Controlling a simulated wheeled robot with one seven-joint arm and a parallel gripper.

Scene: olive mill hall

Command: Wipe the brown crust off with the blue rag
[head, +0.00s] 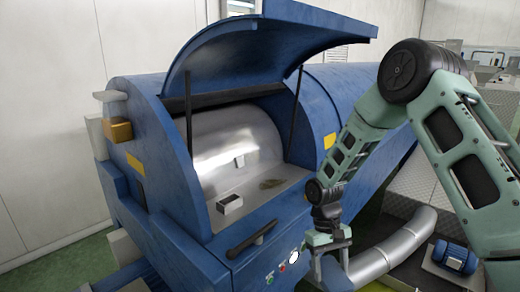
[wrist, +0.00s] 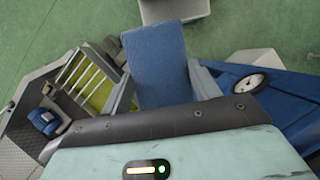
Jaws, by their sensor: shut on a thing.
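The brown crust (head: 270,184) is a thin brownish smear on the pale metal ledge inside the open blue machine (head: 175,175) in the head view. My gripper (head: 330,256) hangs pointing down outside the machine, to the right of its front panel and lower than the crust, well apart from it. In the wrist view my gripper (wrist: 162,82) is shut on the blue rag (wrist: 158,55), which sticks out beyond the fingers. The rag cannot be made out in the head view. The crust does not show in the wrist view.
The raised lid (head: 265,38) and its dark struts frame the opening. A small open metal box (head: 229,203) stands on the ledge, left of the crust. A black handle (head: 251,239) and a gauge (head: 294,254) are on the front. A silver pipe (head: 395,250) curves behind my gripper.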

